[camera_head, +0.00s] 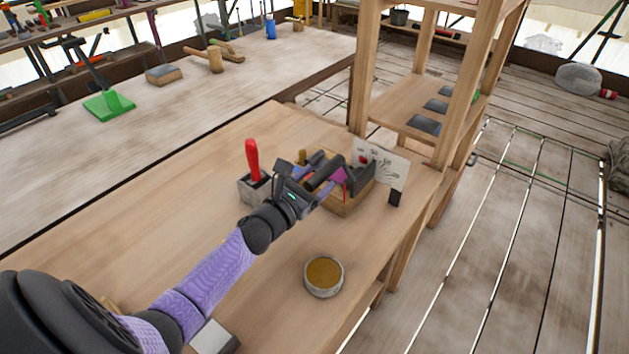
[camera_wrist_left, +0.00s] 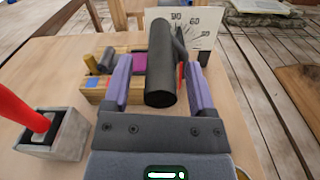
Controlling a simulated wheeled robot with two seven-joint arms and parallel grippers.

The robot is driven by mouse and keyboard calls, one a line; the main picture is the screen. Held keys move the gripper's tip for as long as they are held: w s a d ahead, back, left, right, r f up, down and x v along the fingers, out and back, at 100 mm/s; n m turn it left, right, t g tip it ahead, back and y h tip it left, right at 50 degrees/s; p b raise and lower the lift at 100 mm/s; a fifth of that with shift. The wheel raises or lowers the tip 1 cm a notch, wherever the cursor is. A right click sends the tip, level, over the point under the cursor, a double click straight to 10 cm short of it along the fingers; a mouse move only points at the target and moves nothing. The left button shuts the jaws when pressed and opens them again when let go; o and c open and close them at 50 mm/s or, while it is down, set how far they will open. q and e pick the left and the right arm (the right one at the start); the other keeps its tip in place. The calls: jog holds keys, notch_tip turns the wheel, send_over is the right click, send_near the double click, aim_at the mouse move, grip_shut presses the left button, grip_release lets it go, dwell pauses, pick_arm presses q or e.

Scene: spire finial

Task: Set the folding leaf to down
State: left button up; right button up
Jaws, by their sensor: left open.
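My left gripper (camera_head: 312,186) reaches over the wooden table (camera_head: 180,222) from the left. In the left wrist view its two purple fingers (camera_wrist_left: 158,78) stand apart. A thick dark cylinder (camera_wrist_left: 161,62) lies between the fingers with visible gaps beside it, and I see no clear grip on it. The cylinder also shows in the head view (camera_head: 324,170), at a wooden box (camera_head: 347,206) of small coloured items. I cannot tell for certain which part is the folding leaf. My right gripper is in neither view.
A grey holder (camera_head: 248,192) with a red handle (camera_head: 252,160) stands left of the gripper. A white dial card (camera_head: 388,166) is behind the box. A round tin (camera_head: 324,276) sits near the right edge. A wooden shelf frame (camera_head: 362,85) rises behind.

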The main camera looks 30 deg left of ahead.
pick_arm(q)
grip_shut()
dwell(1.3)
